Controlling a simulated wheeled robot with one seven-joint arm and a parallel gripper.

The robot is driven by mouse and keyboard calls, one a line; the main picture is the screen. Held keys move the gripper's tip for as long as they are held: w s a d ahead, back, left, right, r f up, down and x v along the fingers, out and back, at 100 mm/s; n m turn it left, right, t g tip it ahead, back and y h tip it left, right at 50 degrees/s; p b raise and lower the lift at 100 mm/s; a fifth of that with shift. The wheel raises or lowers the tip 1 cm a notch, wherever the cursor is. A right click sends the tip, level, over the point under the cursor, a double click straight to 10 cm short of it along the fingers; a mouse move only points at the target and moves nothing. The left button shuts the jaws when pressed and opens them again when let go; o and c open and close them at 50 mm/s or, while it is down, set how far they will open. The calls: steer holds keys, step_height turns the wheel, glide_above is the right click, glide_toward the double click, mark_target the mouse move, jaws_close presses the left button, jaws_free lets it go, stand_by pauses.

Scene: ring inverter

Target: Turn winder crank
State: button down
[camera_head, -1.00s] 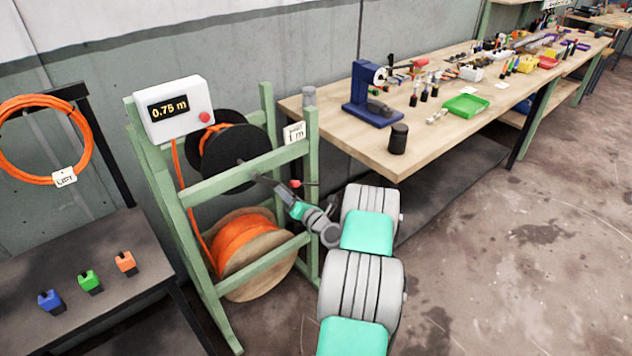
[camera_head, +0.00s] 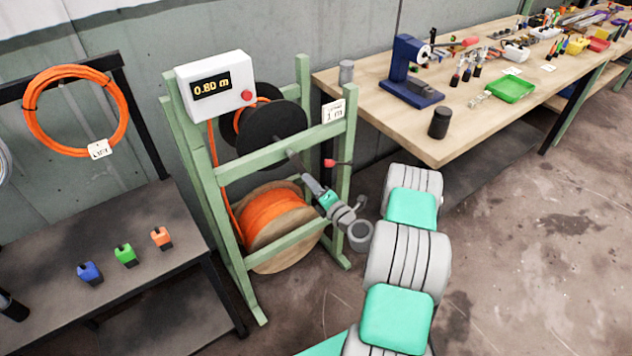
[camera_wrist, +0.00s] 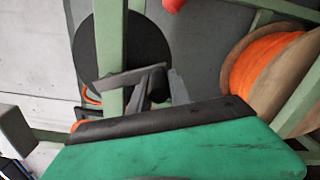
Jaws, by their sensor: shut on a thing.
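The winder is a green frame (camera_head: 263,157) with a black reel (camera_head: 272,138) at its top and an orange cable spool (camera_head: 275,217) below. Its display (camera_head: 213,88) reads 0.80 m. My gripper (camera_head: 301,172) reaches the reel's front right side, at the crank. In the wrist view my gripper (camera_wrist: 158,88) has its fingers close together around the dark crank handle (camera_wrist: 157,82), in front of the black reel (camera_wrist: 160,50). A grey crank arm (camera_wrist: 125,80) runs left from there. The fingers partly hide the handle.
A red knob (camera_head: 336,163) sticks out on the frame's right post. A dark side table (camera_head: 110,235) with blue, green and orange blocks stands at the left. A wooden workbench (camera_head: 400,125) with tools stands at the right. The floor in front is clear.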

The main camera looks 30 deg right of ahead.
steer(key=c, duration=1.2)
jaws_free()
steer(key=s+d+b, duration=0.1)
steer(key=s+b, duration=0.3)
steer(key=s, duration=0.3)
steer(key=shift+s+d+b, duration=0.15)
steer(key=shift+s+b, duration=0.15)
steer(key=shift+s, duration=0.05)
steer(key=shift+c, duration=0.5)
